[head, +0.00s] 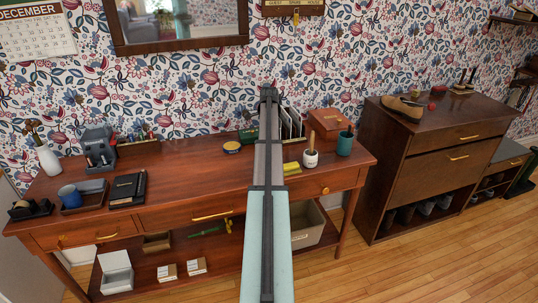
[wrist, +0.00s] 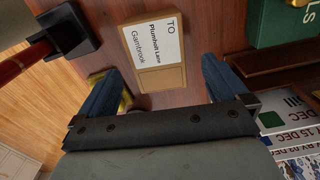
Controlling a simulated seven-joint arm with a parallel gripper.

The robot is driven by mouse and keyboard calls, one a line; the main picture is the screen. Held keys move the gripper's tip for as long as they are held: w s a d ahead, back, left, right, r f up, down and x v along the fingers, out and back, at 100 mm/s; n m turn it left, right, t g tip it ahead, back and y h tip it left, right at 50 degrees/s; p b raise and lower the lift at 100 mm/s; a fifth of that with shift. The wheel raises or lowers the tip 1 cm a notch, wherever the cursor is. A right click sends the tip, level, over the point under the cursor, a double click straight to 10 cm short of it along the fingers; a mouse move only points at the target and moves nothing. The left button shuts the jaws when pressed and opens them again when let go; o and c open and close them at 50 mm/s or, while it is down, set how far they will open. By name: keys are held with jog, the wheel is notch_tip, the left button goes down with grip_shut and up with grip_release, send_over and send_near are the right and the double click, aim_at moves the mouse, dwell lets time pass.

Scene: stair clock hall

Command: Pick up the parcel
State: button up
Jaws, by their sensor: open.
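The parcel (wrist: 172,76) is a small brown box with a white label reading "TO Plumholt Lane Gambrook". In the wrist view it lies on the red-brown tabletop, near the top middle. My gripper (wrist: 160,66) is open, with one blue finger to each side of the parcel in the picture. A gap shows between the parcel and each finger, and I cannot tell how high the fingers are above it. In the head view my arm runs up over the table (head: 190,178) and I cannot make out the parcel.
In the wrist view, a dark-based object (wrist: 70,30) with a red-brown handle stands at upper left and a green box (wrist: 283,22) at upper right. Printed cards (wrist: 295,135) are close to the right finger.

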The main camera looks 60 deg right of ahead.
jog(key=shift+a+f, duration=0.2)
jog(key=shift+f, duration=2.35)
jog(key=shift+c, duration=0.4)
jog(key=c, duration=1)
jog(key=shift+r, duration=0.15)
